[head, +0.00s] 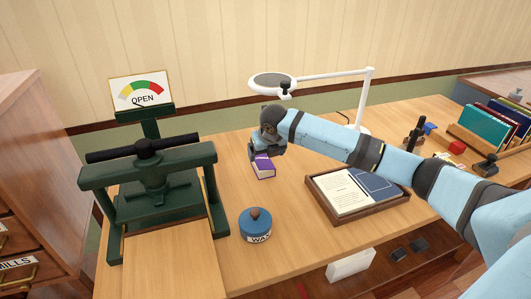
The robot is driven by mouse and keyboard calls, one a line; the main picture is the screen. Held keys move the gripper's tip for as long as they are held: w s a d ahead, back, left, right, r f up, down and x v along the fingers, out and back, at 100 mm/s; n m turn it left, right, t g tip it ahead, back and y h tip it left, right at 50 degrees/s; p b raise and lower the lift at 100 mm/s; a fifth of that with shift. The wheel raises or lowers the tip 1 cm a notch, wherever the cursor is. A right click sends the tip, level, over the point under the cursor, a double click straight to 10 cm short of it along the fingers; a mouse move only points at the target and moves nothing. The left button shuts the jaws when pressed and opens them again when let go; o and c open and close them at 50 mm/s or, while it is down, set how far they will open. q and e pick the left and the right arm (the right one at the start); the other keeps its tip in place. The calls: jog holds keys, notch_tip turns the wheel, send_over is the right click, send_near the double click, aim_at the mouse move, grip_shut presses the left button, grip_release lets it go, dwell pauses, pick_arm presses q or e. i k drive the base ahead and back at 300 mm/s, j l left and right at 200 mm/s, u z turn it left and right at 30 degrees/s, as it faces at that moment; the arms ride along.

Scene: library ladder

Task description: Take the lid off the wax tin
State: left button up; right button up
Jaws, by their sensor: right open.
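The wax tin (259,238) stands upright on the front part of the wooden table, right of the green press. It is round and blue with a label reading "WA" and a cut-off letter. Its blue lid (244,218) is on top, with a brown knob (254,212) in the middle. My right gripper (266,156) is open, beyond the tin and apart from it. It points down just above or behind a small purple book (263,168); I cannot tell if they touch. My left gripper is out of view.
A green press (150,165) with an "OPEN" gauge (141,93) stands left of the tin. A white lamp (367,100) stands behind my arm. Table around the tin is clear.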

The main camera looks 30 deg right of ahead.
aim_at(253, 220)
jog(key=k, duration=1.5)
